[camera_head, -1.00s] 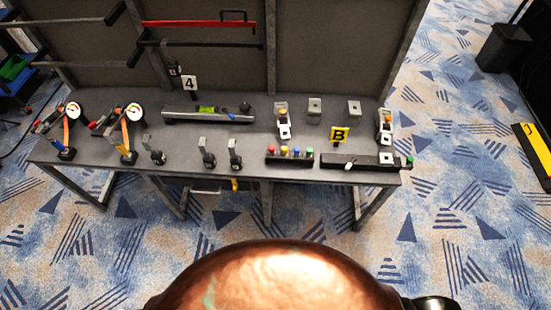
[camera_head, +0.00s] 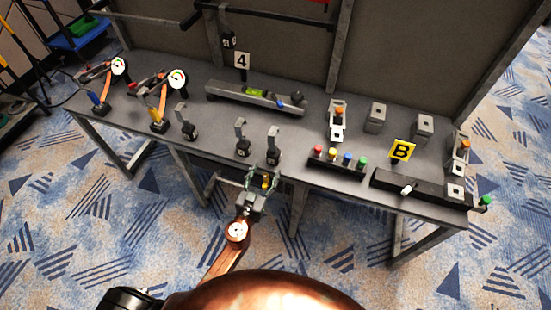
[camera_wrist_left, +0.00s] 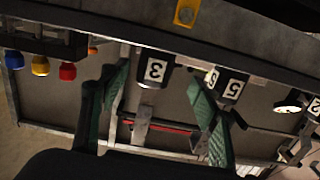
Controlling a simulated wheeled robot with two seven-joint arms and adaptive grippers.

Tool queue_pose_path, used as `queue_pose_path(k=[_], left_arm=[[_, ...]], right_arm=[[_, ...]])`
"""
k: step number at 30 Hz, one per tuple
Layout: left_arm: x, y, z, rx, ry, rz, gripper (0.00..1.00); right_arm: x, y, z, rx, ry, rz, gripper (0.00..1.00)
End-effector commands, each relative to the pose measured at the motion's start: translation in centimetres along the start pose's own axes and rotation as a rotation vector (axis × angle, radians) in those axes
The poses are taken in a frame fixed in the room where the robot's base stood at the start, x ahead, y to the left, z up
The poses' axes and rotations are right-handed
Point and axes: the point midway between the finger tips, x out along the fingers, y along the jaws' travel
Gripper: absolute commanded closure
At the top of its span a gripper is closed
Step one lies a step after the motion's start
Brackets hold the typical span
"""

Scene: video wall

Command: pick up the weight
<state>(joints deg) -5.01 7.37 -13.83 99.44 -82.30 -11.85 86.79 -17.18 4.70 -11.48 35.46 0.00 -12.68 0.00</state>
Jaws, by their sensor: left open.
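Several dark weights with tall grey hooks stand along the front of the grey table (camera_head: 340,185). The weight labelled 3 (camera_head: 274,157) stands nearest the coloured buttons; it also shows upside down in the left wrist view (camera_wrist_left: 155,72). The weight labelled 5 (camera_head: 242,151) is beside it and shows in the left wrist view (camera_wrist_left: 232,88). Another weight (camera_head: 189,131) stands further left. My left gripper (camera_head: 262,171) is open and empty at the table's front edge, just before weight 3. In the wrist view, weight 3 appears between its green fingers (camera_wrist_left: 157,80). My right gripper is not in view.
A button strip (camera_head: 336,161) lies right of the weights. A yellow piece (camera_wrist_left: 186,13) is at the table edge.

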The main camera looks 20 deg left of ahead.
Motion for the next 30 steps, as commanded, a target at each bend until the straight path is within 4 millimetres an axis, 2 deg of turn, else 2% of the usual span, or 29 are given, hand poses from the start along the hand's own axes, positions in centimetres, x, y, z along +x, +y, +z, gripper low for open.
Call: queue_pose_path(k=[3, 6, 14, 21, 30], left_arm=[[0.2, 0.7, -2.2, -0.011, 0.055, 0.008, 0.44], [1.0, 0.9, -3.1, -0.013, 0.069, 0.010, 0.44], [3.8, 0.7, -3.5, -0.012, 0.068, 0.009, 0.44], [7.2, 0.6, -3.5, -0.013, 0.066, 0.009, 0.44], [7.8, 0.5, -3.4, -0.014, 0.064, 0.008, 0.44]], right_arm=[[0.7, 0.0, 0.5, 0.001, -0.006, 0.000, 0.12], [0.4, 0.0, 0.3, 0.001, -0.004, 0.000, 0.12], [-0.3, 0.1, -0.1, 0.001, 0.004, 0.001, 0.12], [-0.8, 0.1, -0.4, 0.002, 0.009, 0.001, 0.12], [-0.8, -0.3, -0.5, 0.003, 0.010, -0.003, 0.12]])
